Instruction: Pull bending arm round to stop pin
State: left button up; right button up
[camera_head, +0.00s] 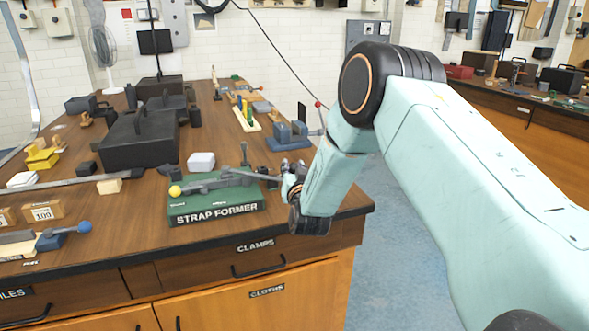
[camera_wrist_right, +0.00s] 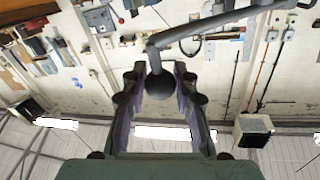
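The strap former (camera_head: 215,205) has a green base with its name on the front and sits near the bench's front right corner. A yellow ball (camera_head: 175,191) is at its left end. A small grey upright piece (camera_head: 244,155) stands behind it; I cannot tell whether it is the stop pin. The bending arm (camera_head: 255,176) points right, towards my right gripper (camera_head: 290,186). My left gripper is out of view.
A white box (camera_head: 201,162) and a blue-grey tool (camera_head: 289,136) stand behind the former. A black toolbox (camera_head: 138,140) is farther back left. The floor right of the bench is clear.

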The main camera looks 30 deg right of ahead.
jog(key=shift+a, duration=0.1)
grip_shut()
